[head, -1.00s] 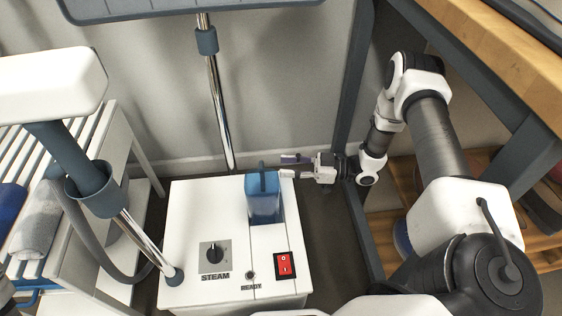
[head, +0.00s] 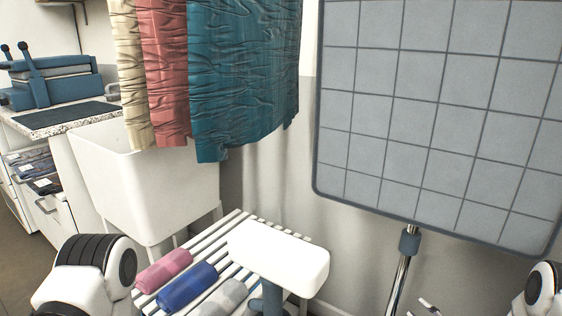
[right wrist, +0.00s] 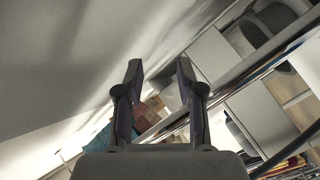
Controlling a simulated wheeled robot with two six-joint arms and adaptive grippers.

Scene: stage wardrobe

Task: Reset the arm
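My right gripper (head: 428,306) shows only in part at the bottom edge of the head view, to the right of the chrome pole. In the right wrist view, its two dark fingers (right wrist: 159,68) stand apart with nothing between them, so it is open and empty. Part of my left arm shows at the lower left of the head view. My left gripper is not in view.
A gridded grey panel (head: 440,110) stands at the right on a chrome pole (head: 398,283). A white slatted bench (head: 228,232) holds rolled towels. Pleated fabrics (head: 240,80) hang above a white tub (head: 135,195). A white steamer head (head: 280,258) is at bottom centre.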

